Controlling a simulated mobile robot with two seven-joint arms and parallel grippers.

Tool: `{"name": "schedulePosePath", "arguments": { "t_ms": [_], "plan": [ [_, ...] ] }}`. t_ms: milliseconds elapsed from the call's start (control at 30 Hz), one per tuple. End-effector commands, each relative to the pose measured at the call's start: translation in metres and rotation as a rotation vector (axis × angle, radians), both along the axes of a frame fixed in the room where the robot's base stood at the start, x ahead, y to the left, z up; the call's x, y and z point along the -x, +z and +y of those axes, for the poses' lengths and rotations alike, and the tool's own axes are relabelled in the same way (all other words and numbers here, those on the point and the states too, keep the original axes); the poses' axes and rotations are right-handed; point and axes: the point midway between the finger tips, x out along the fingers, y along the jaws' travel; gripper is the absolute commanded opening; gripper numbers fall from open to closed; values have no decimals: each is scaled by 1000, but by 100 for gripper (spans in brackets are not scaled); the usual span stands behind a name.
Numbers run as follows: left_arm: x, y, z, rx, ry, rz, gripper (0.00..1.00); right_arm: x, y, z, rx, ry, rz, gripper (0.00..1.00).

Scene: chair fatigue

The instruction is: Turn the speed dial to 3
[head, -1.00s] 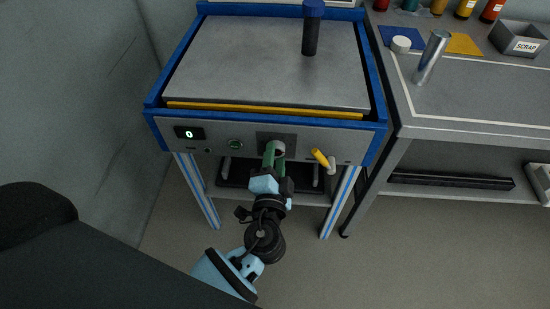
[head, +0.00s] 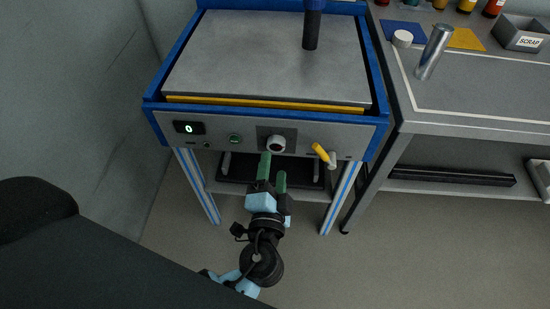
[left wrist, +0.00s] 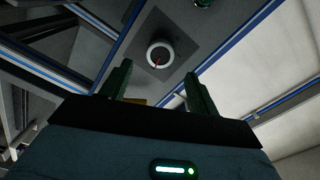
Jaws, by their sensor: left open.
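The speed dial (head: 276,143) is a round white knob on a dark square plate on the machine's front panel. It also shows in the left wrist view (left wrist: 160,54), with a red pointer mark on its face. The display (head: 189,128) at the panel's left reads 0. My left gripper (head: 273,168) has green fingers and is open, just below the dial and apart from it. In the left wrist view the two fingers (left wrist: 157,85) stand apart with nothing between them, the dial beyond their tips. My right gripper is not in view.
A bench (head: 480,95) with a metal cylinder (head: 434,52) and a scrap bin (head: 520,36) stands at the right. The floor in front is clear.

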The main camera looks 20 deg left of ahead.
Motion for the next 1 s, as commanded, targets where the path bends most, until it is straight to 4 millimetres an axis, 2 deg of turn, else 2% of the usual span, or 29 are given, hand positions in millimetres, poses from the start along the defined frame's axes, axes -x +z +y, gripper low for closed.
{"name": "schedulePosePath", "arguments": {
  "t_ms": [100, 300, 1000],
  "plan": [
    [16, -1, -4, 0, 0, 2, 61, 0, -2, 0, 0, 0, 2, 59],
    [27, 0, -8, -1, 0, 0, 61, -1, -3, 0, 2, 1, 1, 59],
    [28, 0, -8, 0, 0, 0, 61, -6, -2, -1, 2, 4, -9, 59]
  ]
}}
